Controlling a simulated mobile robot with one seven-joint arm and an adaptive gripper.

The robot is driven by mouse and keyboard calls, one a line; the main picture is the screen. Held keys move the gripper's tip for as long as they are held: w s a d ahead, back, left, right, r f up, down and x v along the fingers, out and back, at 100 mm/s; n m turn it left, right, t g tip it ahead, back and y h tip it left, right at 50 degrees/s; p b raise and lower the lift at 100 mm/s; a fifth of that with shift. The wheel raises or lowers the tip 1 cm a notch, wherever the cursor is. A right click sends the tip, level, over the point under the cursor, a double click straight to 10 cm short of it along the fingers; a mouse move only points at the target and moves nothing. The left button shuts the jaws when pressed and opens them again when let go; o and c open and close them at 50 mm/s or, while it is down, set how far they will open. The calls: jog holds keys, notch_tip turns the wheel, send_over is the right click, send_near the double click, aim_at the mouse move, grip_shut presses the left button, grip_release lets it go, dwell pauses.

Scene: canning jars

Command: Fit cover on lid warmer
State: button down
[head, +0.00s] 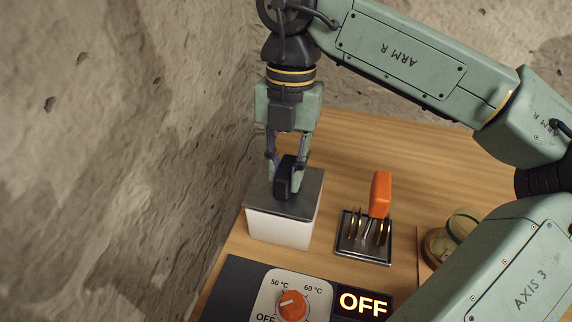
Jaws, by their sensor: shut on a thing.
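The lid warmer is a white box (278,229) on the wooden table near the left wall. A flat dark grey cover (306,205) lies across its top, and its edges look close to the box's rim. I cannot tell whether it is fully seated. A black handle (283,183) stands on the cover. My gripper (288,186) points down over the box and is shut on this handle. The fingers hide part of the handle and of the cover.
A metal rack (362,250) holding lids and an orange-handled tool (380,195) stands right of the box. A control panel with an orange knob (292,305) and a lit OFF display (363,303) is in front. A glass jar (460,226) sits at the right, partly behind my arm.

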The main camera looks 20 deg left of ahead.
jog(key=shift+f+b, duration=0.35)
jog(key=shift+f, duration=0.15)
jog(key=c, duration=1.3)
grip_release()
jog(key=r, duration=0.4)
jog(key=w+r, duration=0.1)
jog(key=r, duration=0.7)
jog(key=shift+w, duration=0.4)
